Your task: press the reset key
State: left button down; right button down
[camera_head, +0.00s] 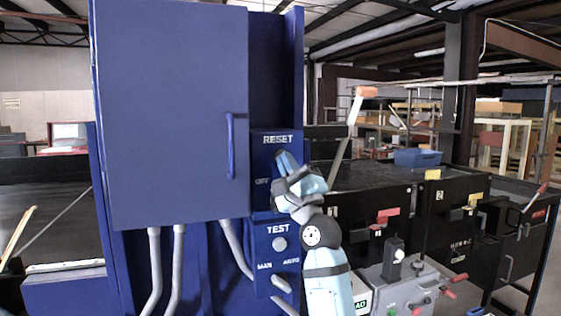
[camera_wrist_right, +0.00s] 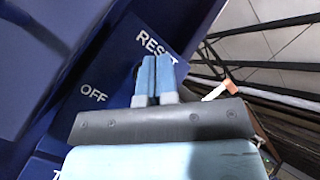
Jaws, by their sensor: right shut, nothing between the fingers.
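The RESET panel (camera_head: 264,143) is a dark blue plate on the right side of the blue cabinet, with white RESET and OFF lettering. My right gripper (camera_head: 281,158) is in front of it, fingers together and empty, with the tips just under the word RESET. In the right wrist view the shut fingers (camera_wrist_right: 156,62) point at the panel (camera_wrist_right: 112,75) below the RESET lettering. The reset key itself is hidden behind the fingers and hand. I cannot tell whether the fingertips touch it. My left gripper is not in view.
Below is the TEST panel (camera_head: 262,243) with a round grey knob (camera_head: 279,244). The large cabinet door (camera_head: 170,110) with a vertical handle (camera_head: 231,146) is to the left. A grey control box (camera_head: 405,285) with levers and black conveyor housings (camera_head: 380,205) stand at right.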

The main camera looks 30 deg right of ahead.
jog(key=shift+w+d, duration=0.2)
jog(key=shift+w, duration=0.45)
jog(key=shift+w, duration=0.1)
dwell(1.6)
jog(key=shift+w+d, duration=0.1)
jog(key=shift+w, duration=0.2)
jog(key=shift+w+d, duration=0.1)
jog(key=shift+w, duration=0.35)
dwell(0.6)
jog(key=shift+s, duration=0.1)
jog(key=shift+s+a, duration=0.25)
jog(key=shift+s, duration=0.55)
jog(key=shift+p, duration=0.3)
